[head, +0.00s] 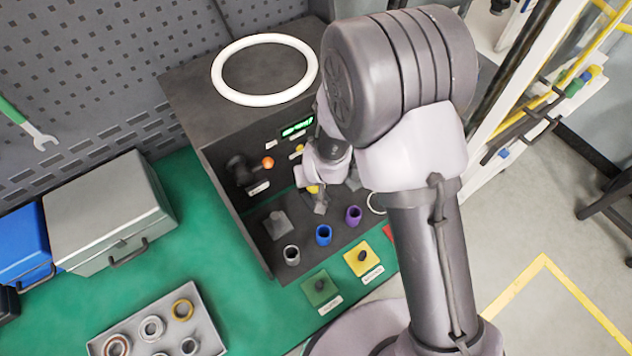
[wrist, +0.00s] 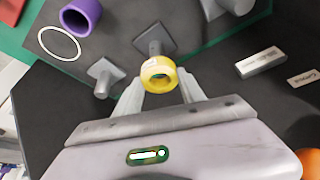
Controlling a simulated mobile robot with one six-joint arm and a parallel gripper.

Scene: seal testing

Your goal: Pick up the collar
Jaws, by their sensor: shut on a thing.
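A yellow collar (wrist: 158,66) sits between the fingertips of my gripper (wrist: 160,86) in the wrist view, with its opening facing the camera. My gripper is shut on it. In the head view only a bit of the yellow collar (head: 313,189) shows beside my gripper (head: 319,198), inside the dark test box; my arm hides much of this spot. The collar appears near a grey square-based post (wrist: 153,41), and I cannot tell whether they touch. A purple collar (head: 353,215), a blue collar (head: 323,235) and a grey collar (head: 292,255) stand along the box's front.
A thin white ring (wrist: 58,43) lies near the purple collar. An orange knob (head: 268,163) projects inside the box (head: 240,215). Green and yellow button pads (head: 362,258) lie in front. A tray of rings (head: 200,335) and a grey case (head: 105,210) stand left.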

